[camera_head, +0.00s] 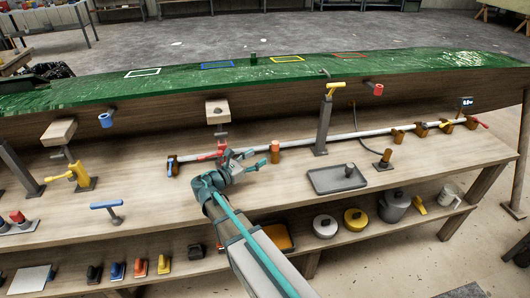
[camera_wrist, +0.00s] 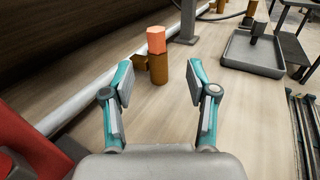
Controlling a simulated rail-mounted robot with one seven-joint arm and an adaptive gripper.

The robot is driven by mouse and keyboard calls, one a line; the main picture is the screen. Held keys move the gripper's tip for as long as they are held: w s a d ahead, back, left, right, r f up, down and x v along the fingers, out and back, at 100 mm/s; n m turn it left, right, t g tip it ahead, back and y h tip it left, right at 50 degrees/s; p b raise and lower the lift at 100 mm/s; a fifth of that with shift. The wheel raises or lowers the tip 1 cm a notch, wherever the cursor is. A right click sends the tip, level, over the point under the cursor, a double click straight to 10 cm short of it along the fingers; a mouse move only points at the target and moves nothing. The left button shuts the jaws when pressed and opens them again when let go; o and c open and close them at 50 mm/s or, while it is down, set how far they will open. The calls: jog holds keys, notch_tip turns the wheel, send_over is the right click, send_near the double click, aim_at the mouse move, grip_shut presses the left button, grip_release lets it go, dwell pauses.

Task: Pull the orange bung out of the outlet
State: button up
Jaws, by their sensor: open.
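The orange bung (camera_wrist: 156,40) has a faceted head and sits on top of a short upright brown outlet (camera_wrist: 158,68) in the wrist view. Bung and outlet also show as a small orange-brown post (camera_head: 275,152) on the bench in the head view. My gripper (camera_head: 256,158) is open and empty just to the left of that post. In the wrist view, my gripper's two teal fingers (camera_wrist: 160,82) are spread wide, and the outlet stands ahead between their tips. I see no contact between the fingers and the bung.
A white pipe (camera_head: 345,136) runs along the bench behind the outlet, on brown supports. A grey tray (camera_head: 337,180) lies to the right, with a grey clamp post (camera_head: 323,125) behind it. A red-handled part (camera_head: 212,154) is left of my gripper. The green hull mould (camera_head: 200,75) rises behind.

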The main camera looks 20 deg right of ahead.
aim_at(275, 145)
jog(key=shift+w+d, duration=0.1)
jog(key=shift+w, duration=0.2)
jog(key=p+x, duration=0.1)
jog(key=x, duration=0.9)
jog(key=shift+w+d, duration=0.1)
jog(key=shift+d, duration=0.05)
jog(key=c, duration=1.1)
